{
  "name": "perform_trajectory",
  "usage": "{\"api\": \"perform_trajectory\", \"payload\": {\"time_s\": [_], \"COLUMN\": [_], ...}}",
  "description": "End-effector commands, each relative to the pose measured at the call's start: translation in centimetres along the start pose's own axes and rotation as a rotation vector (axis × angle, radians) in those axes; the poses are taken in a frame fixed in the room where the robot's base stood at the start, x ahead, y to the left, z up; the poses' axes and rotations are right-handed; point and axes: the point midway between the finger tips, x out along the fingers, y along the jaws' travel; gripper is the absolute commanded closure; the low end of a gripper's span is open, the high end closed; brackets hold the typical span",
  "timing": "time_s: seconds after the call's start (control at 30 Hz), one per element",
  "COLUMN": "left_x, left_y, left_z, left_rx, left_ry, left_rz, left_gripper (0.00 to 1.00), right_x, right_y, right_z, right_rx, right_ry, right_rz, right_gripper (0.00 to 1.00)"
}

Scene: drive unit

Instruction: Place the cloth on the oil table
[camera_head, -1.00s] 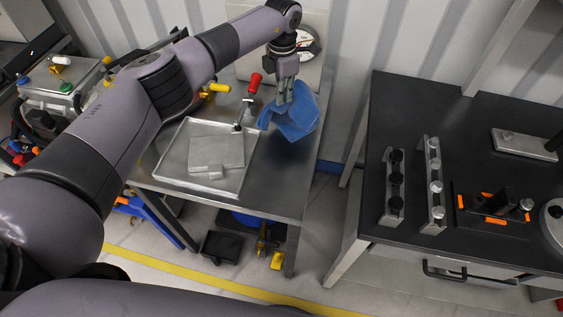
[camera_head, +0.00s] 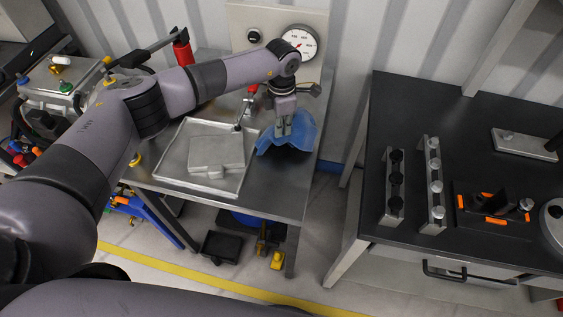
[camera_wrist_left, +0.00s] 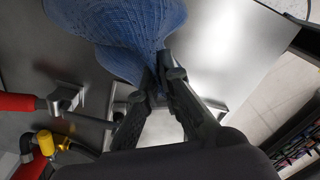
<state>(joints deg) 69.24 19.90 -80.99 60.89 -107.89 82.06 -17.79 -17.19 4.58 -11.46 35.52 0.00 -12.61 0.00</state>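The blue cloth (camera_head: 300,134) is at the right part of the metal oil table (camera_head: 272,185), under my left gripper (camera_head: 283,130). In the left wrist view my left gripper (camera_wrist_left: 163,80) has its fingertips closed on a fold of the cloth (camera_wrist_left: 120,30). The cloth is bunched at the fingers and spreads out around them. Its lower edge looks close to or touching the tabletop; I cannot tell how much rests on it. My right gripper is not in view.
A metal tray (camera_head: 178,178) with a block lies on the oil table left of the cloth. A red-handled clamp (camera_head: 250,98) and a gauge (camera_head: 300,42) stand behind. A black-topped bench (camera_head: 460,130) with fixtures is on the right, across a gap.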

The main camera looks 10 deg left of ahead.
Motion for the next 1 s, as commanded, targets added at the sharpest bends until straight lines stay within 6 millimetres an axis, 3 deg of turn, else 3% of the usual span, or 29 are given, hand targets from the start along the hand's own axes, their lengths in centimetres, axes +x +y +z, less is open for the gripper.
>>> {"api": "perform_trajectory", "payload": {"time_s": [0.1, 0.6, 1.0], "left_x": [0.4, 5.9, 7.2], "left_y": [-1.8, -9.0, -10.7], "left_z": [-0.7, -3.2, -3.7], "left_rx": [0.003, 0.002, -0.002], "left_ry": [0.0, 0.001, 0.0], "left_rz": [-0.001, -0.002, 0.0], "left_gripper": [1.0, 1.0, 1.0], "right_x": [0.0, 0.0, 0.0], "right_y": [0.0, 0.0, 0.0], "right_z": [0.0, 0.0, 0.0], "right_rx": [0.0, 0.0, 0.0], "right_ry": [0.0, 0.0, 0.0], "right_rz": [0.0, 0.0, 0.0], "right_gripper": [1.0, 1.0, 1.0]}}
